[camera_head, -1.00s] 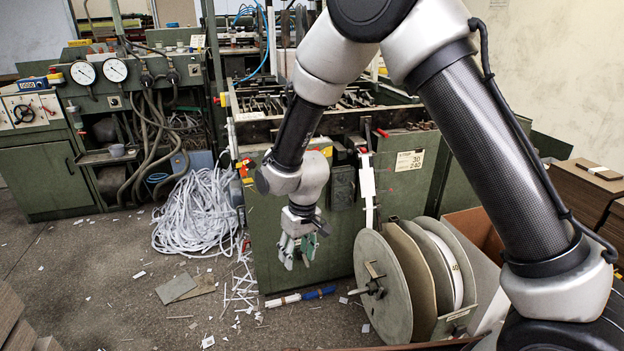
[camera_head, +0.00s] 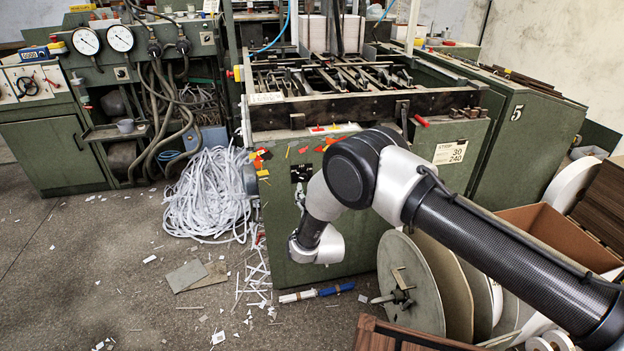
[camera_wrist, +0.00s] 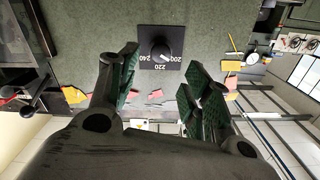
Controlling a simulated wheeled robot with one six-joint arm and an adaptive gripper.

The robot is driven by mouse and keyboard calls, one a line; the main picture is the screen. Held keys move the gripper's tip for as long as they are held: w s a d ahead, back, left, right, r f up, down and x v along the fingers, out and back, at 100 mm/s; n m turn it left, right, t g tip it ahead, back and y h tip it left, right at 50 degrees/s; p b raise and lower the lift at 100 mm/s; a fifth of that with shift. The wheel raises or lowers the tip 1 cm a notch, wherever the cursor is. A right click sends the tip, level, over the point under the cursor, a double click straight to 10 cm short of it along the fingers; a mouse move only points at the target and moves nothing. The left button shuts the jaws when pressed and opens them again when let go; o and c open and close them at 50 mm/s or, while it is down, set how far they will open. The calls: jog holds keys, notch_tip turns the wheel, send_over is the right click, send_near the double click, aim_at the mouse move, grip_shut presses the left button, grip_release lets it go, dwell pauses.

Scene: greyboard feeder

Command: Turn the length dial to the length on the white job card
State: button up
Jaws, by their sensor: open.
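The white job card (camera_head: 450,153) is on the green machine's front, with 30 and 240 readable on it. The black length dial plate (camera_head: 301,173) is on the same front, to the left of the card. In the wrist view the dial knob (camera_wrist: 162,43) sits on its black plate, with 240, 220 and 200 readable around it. A pale mark on the knob slants towards the side between 220 and 200; its exact setting is unclear. My gripper (camera_wrist: 162,62) is open and empty, its fingers spread either side of the dial, apart from the knob. My arm mostly hides it in the head view.
Red and yellow tags (camera_head: 262,158) hang near the dial. A large reel (camera_head: 408,285) stands on the floor to the right, below the card. White strip waste (camera_head: 207,195) lies heaped at left. A blue and white roll (camera_head: 318,293) lies on the floor before the machine.

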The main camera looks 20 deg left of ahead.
aim_at(304, 178)
jog(key=x, duration=0.7)
jog(key=shift+w+a, duration=0.15)
jog(key=shift+w, duration=0.1)
jog(key=c, duration=1)
